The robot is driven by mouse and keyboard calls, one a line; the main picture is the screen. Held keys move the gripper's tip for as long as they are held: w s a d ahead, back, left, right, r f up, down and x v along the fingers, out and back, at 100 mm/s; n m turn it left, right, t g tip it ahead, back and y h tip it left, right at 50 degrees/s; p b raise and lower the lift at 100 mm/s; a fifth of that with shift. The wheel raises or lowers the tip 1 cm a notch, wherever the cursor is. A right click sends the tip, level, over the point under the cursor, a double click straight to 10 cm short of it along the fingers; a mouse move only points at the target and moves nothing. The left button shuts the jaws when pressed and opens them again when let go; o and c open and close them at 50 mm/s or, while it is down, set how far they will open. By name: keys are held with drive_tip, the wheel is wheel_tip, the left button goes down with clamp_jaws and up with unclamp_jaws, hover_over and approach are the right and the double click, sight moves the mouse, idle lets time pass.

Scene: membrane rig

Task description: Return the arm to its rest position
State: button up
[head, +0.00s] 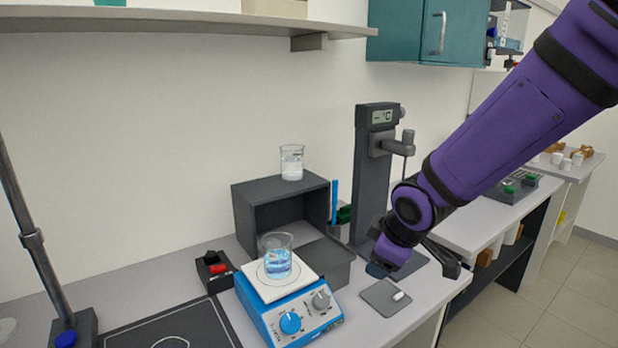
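My purple arm comes in from the upper right and bends at a dark round joint above the front right of the bench. My gripper (452,262) is the dark part at its end, beside the base of the tall grey stand. It is mostly hidden by the wrist, so I cannot tell whether its fingers are open or shut. I see nothing held in it.
A blue hotplate (290,317) carries a beaker of blue liquid (277,262). Left of the arm are a dark grey box (243,213) with a beaker (291,163) on top and the tall stand (369,165). A small grey mat (379,298) lies below the wrist.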

drive_tip(key=s+d+r+m, duration=0.6)
drive_tip(key=s+d+r, duration=0.1)
drive_tip(key=d+r, duration=0.35)
drive_tip(key=s+d+r+m, duration=0.2)
drive_tip(key=s+m, duration=0.1)
drive_tip(key=s, duration=0.3)
drive_tip(key=s+d+r+m+h, duration=0.1)
drive_tip(key=s+d+r+m, duration=0.1)
drive_tip(key=s, duration=0.5)
drive_tip(key=shift+s+d+r+m+h, duration=0.2)
drive_tip(key=shift+d+r+m+h, duration=0.15)
drive_tip(key=shift+d+m, duration=0.45)
